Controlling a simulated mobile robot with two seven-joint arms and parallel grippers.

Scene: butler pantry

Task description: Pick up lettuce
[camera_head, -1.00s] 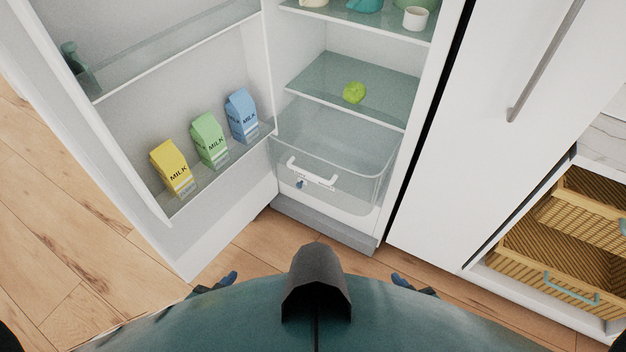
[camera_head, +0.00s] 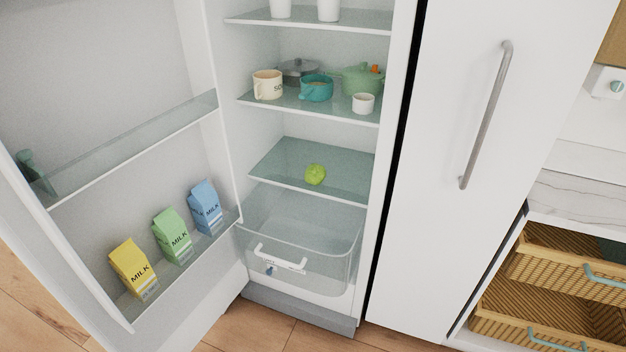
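A small round bright green item (camera_head: 315,174), which looks like the lettuce, sits alone on a glass shelf (camera_head: 275,165) inside the open fridge, above the clear drawer. Nothing covers it. Neither of my grippers shows in the head view, so I cannot see how they stand.
The fridge door stands open at left with yellow (camera_head: 133,269), green (camera_head: 172,236) and blue (camera_head: 205,207) milk cartons in its lower bin. A clear drawer (camera_head: 300,225) is below the lettuce shelf. Cups and pots, including a teal pot (camera_head: 316,88), fill the shelf above. A closed white door (camera_head: 455,200) is at right.

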